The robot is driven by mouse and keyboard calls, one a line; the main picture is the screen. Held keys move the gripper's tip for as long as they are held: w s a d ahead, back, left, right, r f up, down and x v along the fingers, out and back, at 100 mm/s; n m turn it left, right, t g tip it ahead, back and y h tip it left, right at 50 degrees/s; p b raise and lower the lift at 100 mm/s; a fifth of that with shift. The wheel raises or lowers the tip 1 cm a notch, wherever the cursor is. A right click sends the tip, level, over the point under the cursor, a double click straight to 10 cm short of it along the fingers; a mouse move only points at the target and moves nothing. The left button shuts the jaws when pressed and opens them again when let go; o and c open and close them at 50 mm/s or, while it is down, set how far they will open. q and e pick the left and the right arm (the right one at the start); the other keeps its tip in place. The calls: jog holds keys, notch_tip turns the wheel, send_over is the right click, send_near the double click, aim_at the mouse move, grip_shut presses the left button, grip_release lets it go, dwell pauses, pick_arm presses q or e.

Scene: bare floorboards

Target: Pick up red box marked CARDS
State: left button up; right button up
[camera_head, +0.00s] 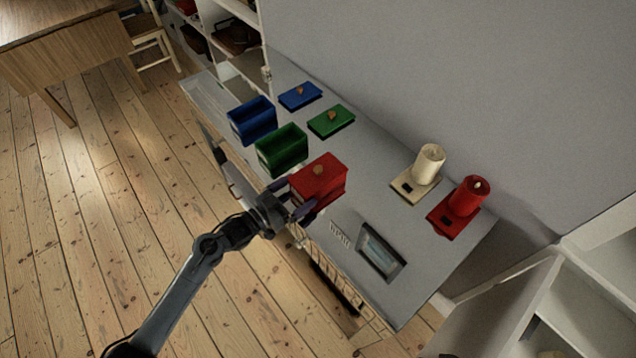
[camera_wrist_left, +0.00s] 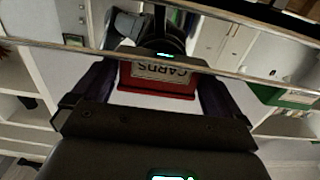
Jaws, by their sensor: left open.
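The red box (camera_head: 321,181) stands on the grey cabinet top with its red lid on; a tan knob sits on the lid. In the left wrist view the red box (camera_wrist_left: 158,86) shows a pale label reading CARDS, upside down. My left gripper (camera_head: 297,203) is open at the box's front side, with its fingers spread towards the box. In the wrist view one finger lies to each side of the box. Whether the fingers touch it I cannot tell.
An open green box (camera_head: 282,152) and an open blue box (camera_head: 252,122) stand behind, their green lid (camera_head: 331,121) and blue lid (camera_head: 300,96) beside them.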

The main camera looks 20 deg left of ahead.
pick_arm(q)
jog(key=shift+x, duration=1.4)
jog(key=c, duration=0.7)
jog(key=shift+r, duration=0.15)
